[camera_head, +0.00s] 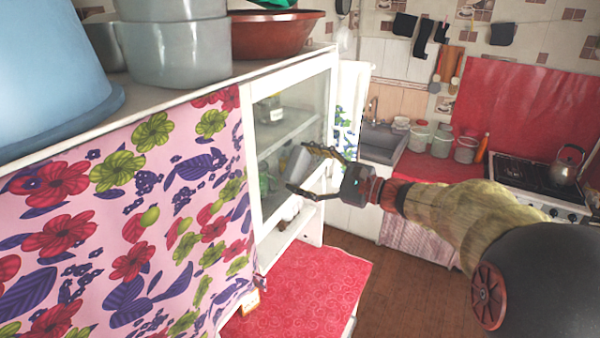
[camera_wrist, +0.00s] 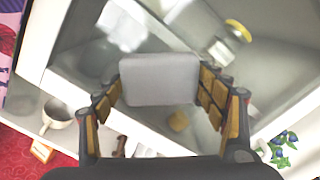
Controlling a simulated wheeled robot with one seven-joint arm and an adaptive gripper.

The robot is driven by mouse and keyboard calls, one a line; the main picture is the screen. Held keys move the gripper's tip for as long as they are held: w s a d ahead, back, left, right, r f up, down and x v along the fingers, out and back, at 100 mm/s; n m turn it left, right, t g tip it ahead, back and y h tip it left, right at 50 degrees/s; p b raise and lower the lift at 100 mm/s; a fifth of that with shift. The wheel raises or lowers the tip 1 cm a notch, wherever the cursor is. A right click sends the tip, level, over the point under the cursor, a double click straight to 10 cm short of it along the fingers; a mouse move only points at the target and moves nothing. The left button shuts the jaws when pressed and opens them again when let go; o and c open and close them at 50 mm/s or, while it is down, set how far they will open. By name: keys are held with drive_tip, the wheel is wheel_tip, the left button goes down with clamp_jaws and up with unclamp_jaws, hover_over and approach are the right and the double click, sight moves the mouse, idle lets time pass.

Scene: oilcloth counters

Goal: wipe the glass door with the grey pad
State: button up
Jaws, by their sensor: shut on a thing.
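The grey pad (camera_wrist: 158,80) is held between the two fingers of my gripper (camera_wrist: 165,92) in the wrist view. In the head view the pad (camera_head: 298,163) shows as a small grey block at the tips of my gripper (camera_head: 307,170). The glass door (camera_head: 284,112) is a white-framed pane on the cabinet's front. The pad is in front of the pane, in its lower right part. I cannot tell whether the pad touches the glass. Through the glass, a jar with a yellow lid (camera_wrist: 238,31) shows on a shelf.
A flowered cloth (camera_head: 130,210) covers the cabinet front to the left. Pots (camera_head: 175,50) and a brown basin (camera_head: 272,35) stand on top. A low red-covered surface (camera_head: 300,290) lies below. A mug (camera_wrist: 58,112) sits on the open shelf under the glass.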

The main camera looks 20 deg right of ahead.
drive_tip(key=shift+w+d, duration=3.55)
drive_tip(key=shift+s+a+b, duration=2.35)
drive_tip(key=shift+s+a, duration=1.95)
drive_tip(key=shift+a, duration=0.05)
drive_tip(key=shift+v, duration=2.95)
drive_tip(key=shift+d, duration=0.15)
drive_tip(key=shift+b+v, duration=0.35)
drive_tip(key=shift+v, duration=1.1)
